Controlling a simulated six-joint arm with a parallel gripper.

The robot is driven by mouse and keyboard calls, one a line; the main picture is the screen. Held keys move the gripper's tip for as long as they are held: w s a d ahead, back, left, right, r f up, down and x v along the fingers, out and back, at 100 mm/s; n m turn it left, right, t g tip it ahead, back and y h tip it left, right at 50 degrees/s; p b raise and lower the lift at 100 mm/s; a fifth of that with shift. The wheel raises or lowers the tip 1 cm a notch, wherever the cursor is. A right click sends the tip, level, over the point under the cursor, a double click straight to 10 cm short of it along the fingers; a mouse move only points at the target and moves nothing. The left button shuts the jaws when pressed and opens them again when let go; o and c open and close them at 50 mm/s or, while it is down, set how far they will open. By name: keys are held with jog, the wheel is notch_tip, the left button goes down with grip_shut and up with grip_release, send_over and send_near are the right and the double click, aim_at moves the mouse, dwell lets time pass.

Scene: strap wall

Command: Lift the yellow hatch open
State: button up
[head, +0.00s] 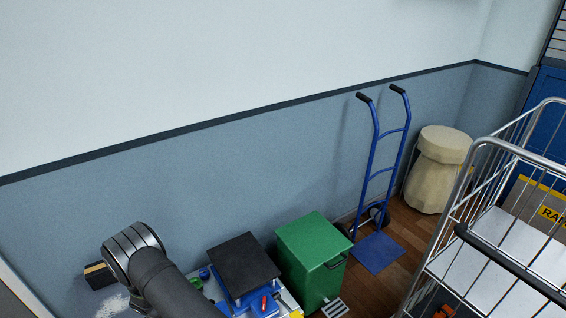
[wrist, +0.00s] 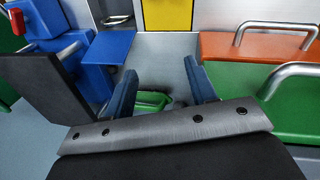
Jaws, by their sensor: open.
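A yellow panel (wrist: 167,14), which looks like the yellow hatch, shows at the top middle of the wrist view. The frame's top edge cuts it off, so I cannot tell how far it stands open, and no handle on it shows. My gripper (wrist: 160,72) is open, with its two dark blue fingers apart and pointing toward a grey surface below the yellow panel. Nothing is held between the fingers. In the head view my arm covers part of the bottom, and neither the gripper nor the hatch can be made out there.
In the wrist view, an orange block (wrist: 225,47) and a green block (wrist: 295,110), each with a metal handle, stand right. A blue block (wrist: 108,48) stands left. The head view shows a green bin (head: 312,255), a blue hand truck (head: 370,180) and a wire cart (head: 470,210).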

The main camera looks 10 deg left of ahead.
notch_tip(320, 180, down, 13)
jog(key=w+d, duration=0.1)
jog(key=w, duration=0.1)
jog(key=s+d+f, duration=0.4)
jog(key=s+d, duration=0.1)
jog(key=shift+s+d+f, duration=0.1)
jog(key=shift+d+f, duration=0.1)
jog(key=shift+f, duration=0.05)
jog(key=shift+r, duration=0.35)
jog(key=shift+a+r, duration=0.1)
notch_tip(320, 180, up, 16)
jog(key=s+a, duration=0.2)
jog(key=s, duration=0.1)
jog(key=w+f, duration=0.1)
jog(key=f, duration=0.4)
jog(key=w+d+f, duration=0.1)
jog(key=f, duration=0.5)
jog(key=w+d+f, duration=0.1)
jog(key=f, duration=0.5)
